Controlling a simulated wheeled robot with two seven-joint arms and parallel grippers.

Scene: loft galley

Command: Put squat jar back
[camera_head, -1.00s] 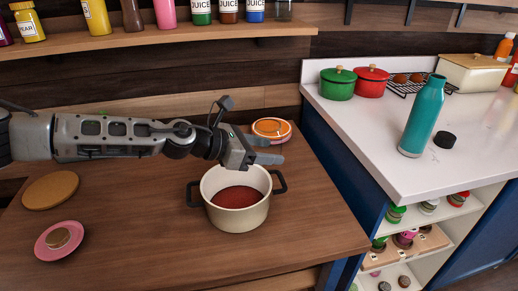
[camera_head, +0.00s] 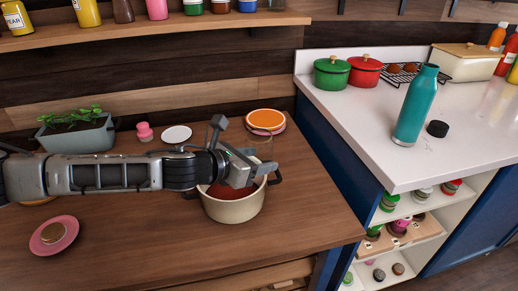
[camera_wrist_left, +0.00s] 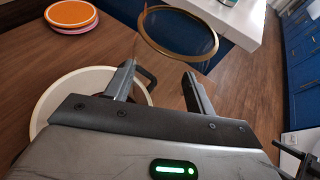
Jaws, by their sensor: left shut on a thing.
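My left gripper (camera_head: 262,168) reaches over the cream pot (camera_head: 233,211) from the left. Its fingers also show in the left wrist view (camera_wrist_left: 160,88), shut on what looks like a clear squat jar (camera_wrist_left: 180,34) with a golden-brown rim. The jar is see-through and hard to make out in the head view. The pot holds red contents, partly hidden by my gripper, and its pale rim shows below the fingers in the wrist view. My right gripper is not in view.
Stacked plates with an orange top (camera_head: 265,120) lie behind the pot. A white disc (camera_head: 177,134), a pink jar (camera_head: 144,131) and a planter (camera_head: 76,134) stand at the back. A pink plate (camera_head: 54,236) lies front left. A teal bottle (camera_head: 416,105) stands on the white counter (camera_head: 345,103).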

